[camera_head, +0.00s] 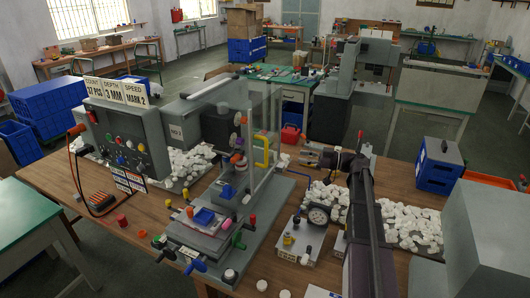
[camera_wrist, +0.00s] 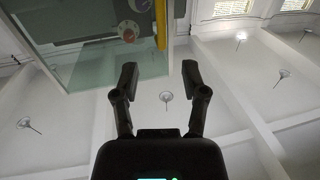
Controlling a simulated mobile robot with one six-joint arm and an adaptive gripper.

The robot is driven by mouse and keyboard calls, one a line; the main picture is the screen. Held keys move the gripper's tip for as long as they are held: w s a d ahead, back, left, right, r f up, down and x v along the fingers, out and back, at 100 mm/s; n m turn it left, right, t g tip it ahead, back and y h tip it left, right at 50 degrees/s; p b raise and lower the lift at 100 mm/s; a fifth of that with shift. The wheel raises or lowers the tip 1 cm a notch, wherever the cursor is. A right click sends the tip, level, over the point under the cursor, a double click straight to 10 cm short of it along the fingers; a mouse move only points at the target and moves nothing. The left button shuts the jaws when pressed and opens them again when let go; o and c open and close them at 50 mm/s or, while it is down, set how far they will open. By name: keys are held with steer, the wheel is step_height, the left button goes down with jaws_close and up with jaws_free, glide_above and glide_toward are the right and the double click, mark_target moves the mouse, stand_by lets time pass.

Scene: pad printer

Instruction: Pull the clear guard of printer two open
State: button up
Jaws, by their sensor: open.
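A pad printer (camera_head: 225,210) stands on the wooden bench in the middle of the head view. A yellow handle (camera_head: 262,152) shows at the guard's right side; a yellow bar, probably this handle, is at the top of the wrist view (camera_wrist: 161,25). In the wrist view a clear greenish pane (camera_wrist: 110,67) lies left of and beyond the fingers. My gripper (camera_head: 303,157) is open and empty, right of the handle and apart from it; its two fingers show in the wrist view (camera_wrist: 160,78).
A grey control box (camera_head: 125,135) with coloured knobs stands left on the bench. White parts (camera_head: 405,222) lie heaped right of my arm. A dial gauge (camera_head: 318,215) and small fixture (camera_head: 300,243) sit in front. A blue box (camera_head: 438,165) stands at right.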

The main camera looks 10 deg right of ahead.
mark_target(266, 163)
steer(key=shift+a, duration=0.1)
steer(key=x, duration=1.3)
steer(key=shift+w+a, duration=0.2)
steer(key=shift+a, duration=0.1)
steer(key=shift+c, duration=0.2)
jaws_close()
